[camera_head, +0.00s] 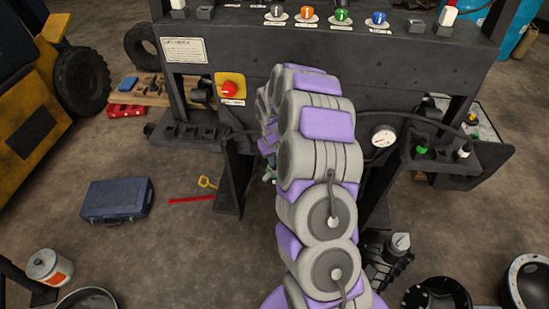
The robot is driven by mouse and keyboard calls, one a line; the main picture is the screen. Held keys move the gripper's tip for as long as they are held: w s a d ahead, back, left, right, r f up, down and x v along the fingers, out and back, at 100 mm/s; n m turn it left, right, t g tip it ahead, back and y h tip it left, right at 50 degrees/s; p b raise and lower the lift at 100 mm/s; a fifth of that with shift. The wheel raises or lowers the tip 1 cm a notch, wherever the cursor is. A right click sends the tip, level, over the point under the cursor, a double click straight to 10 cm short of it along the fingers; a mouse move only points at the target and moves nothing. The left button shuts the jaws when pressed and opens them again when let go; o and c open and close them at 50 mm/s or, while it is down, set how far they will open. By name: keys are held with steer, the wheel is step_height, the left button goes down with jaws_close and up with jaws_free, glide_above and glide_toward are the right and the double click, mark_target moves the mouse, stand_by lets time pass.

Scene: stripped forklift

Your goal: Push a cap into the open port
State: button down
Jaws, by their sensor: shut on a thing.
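My arm rises from the bottom middle and bends down at its far end in front of the dark machine panel (420,60). My gripper (269,174) is mostly hidden behind the arm; only a small part shows at its left edge. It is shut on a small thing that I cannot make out. A green cap-like piece (421,150) and a white one (463,153) stand on the right side shelf (478,172). No open port shows clearly; the arm covers the middle of the machine front.
A red button (229,89) on a yellow plate and a round gauge (383,136) flank the arm. Coloured knobs (307,13) line the top. A blue case (116,200) and a red bar (191,199) lie on the floor at left. Bins stand at lower right.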

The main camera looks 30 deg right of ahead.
steer(key=shift+f, duration=0.55)
stand_by(0.4)
steer(key=c, duration=1)
jaws_free()
steer(key=shift+r, duration=0.1)
step_height(320, 180, up, 17)
steer(key=s+a+p, duration=0.1)
steer(key=p, duration=0.3)
steer(key=s+a+r+n, duration=0.1)
steer(key=s+a+r, duration=0.35)
steer(key=s, duration=0.25)
steer(key=s+a+r, duration=0.4)
steer(key=s+a, duration=0.2)
steer(key=s, duration=0.1)
steer(key=s+a+r+g, duration=0.1)
steer(key=s+a, duration=0.1)
steer(key=s, duration=1)
steer(key=s+a+r+g, duration=0.1)
steer(key=s+a, duration=0.2)
steer(key=s, duration=0.9)
steer(key=shift+s+y, duration=0.15)
steer(key=shift+y, duration=0.25)
